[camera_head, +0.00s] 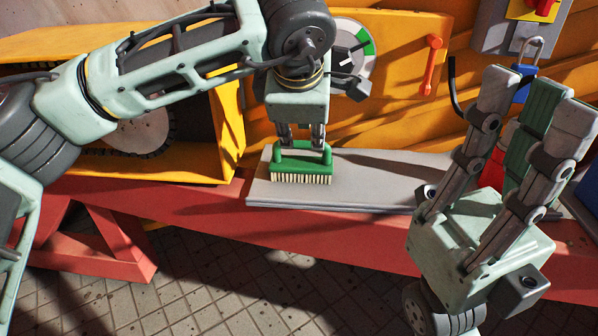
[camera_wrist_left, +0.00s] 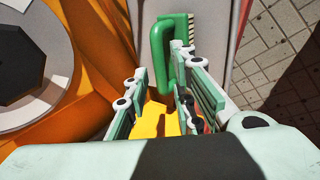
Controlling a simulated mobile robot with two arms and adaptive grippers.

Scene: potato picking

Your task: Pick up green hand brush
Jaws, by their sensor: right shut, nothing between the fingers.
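The green hand brush (camera_head: 301,162) lies bristles down on a grey slab, its handle on top. My left gripper (camera_head: 300,143) points down right above it, its fingertips at the handle. In the left wrist view my left gripper (camera_wrist_left: 163,88) is open, with one finger on each side of the brush's green handle (camera_wrist_left: 160,58). I cannot tell whether either finger touches it. My right gripper (camera_head: 537,88) is at the right, pointing up, away from the brush, shut and empty.
The grey slab (camera_head: 370,185) rests on a red beam (camera_head: 200,207). A yellow housing with a toothed disc (camera_head: 145,135) stands left of the brush. Behind are a dial (camera_head: 352,55) and an orange lever (camera_head: 432,65). The slab right of the brush is clear.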

